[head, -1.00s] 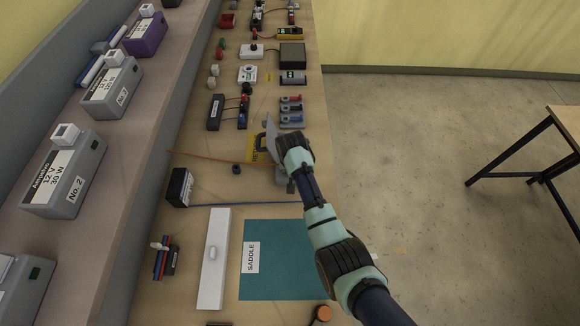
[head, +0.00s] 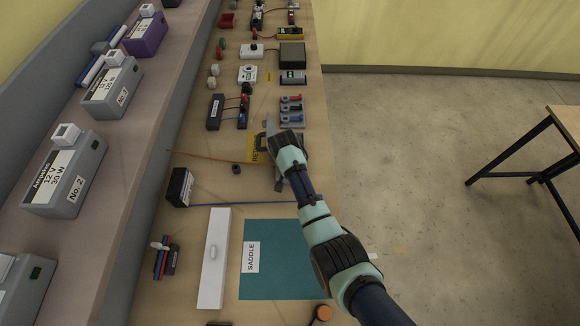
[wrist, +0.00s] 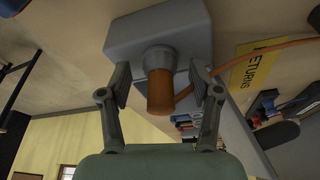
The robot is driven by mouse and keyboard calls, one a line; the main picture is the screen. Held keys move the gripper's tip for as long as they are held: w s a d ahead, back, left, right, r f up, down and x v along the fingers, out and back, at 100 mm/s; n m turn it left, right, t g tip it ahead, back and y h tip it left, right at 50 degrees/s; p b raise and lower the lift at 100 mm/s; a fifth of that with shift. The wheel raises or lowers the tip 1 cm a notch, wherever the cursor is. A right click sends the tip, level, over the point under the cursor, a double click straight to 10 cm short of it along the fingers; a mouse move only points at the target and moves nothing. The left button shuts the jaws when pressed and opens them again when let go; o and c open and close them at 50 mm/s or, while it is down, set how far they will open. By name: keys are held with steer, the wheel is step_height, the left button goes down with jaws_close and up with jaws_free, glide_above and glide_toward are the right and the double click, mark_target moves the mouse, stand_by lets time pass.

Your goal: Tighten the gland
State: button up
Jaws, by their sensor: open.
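In the wrist view, a grey box (wrist: 190,30) has a round grey collar with an orange-brown cylinder, seemingly the gland (wrist: 160,95), standing out from it. An orange cable (wrist: 255,50) runs off to the right from near the cylinder. My gripper (wrist: 158,82) is open, with one finger on each side of the collar and cylinder. Gaps show between the fingers and the cylinder. In the head view my gripper (head: 275,150) is over the right part of the bench, and my wrist hides the gland and most of the box.
A yellow RETURNS label (head: 256,150) lies beside my gripper. A blue cable (head: 235,203), a black box (head: 180,187) and a teal SADDLE mat (head: 290,260) lie nearer. Terminal blocks (head: 291,110) stand just beyond. Open floor is to the right.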

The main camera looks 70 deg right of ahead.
steer(key=p+v, duration=0.6)
steer(key=shift+p, duration=0.3)
steer(key=shift+f, duration=0.1)
